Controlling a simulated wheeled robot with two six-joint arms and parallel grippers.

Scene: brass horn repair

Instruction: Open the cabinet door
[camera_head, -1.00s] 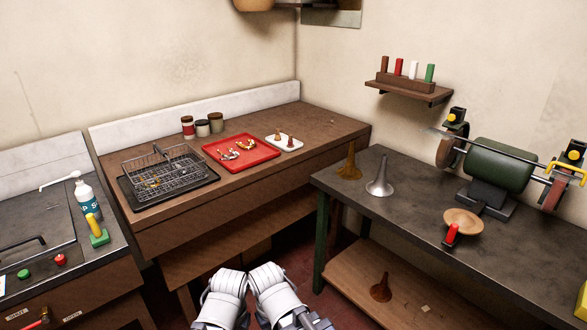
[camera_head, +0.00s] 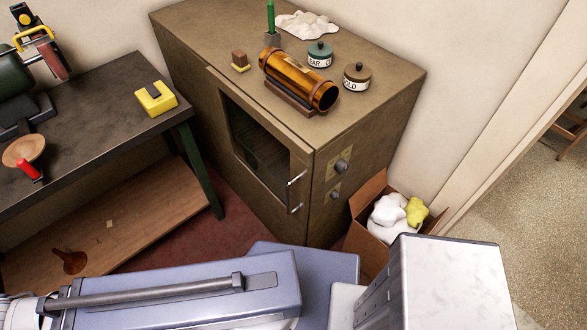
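The brown-olive cabinet (camera_head: 385,125) stands against the wall in the upper middle of the head view. Its door (camera_head: 222,85) faces front-left, has a dark glass window (camera_head: 258,145), and looks shut. A vertical metal handle (camera_head: 291,192) is on the door's right edge, near the cabinet's corner. The side panel right of the corner has a dark round knob (camera_head: 341,167) and a smaller one below it. The cabinet's lower part is partly hidden. Neither of my grippers is in view, and nothing touches the handle.
Pale blue-grey and white bodies fill the bottom; I cannot tell if they are mine. An amber cylinder (camera_head: 295,76) and two lidded jars stand on the cabinet. An open cardboard box (camera_head: 369,190) of cloths sits right of it. A dark workbench (camera_head: 100,105) is left, with red floor between.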

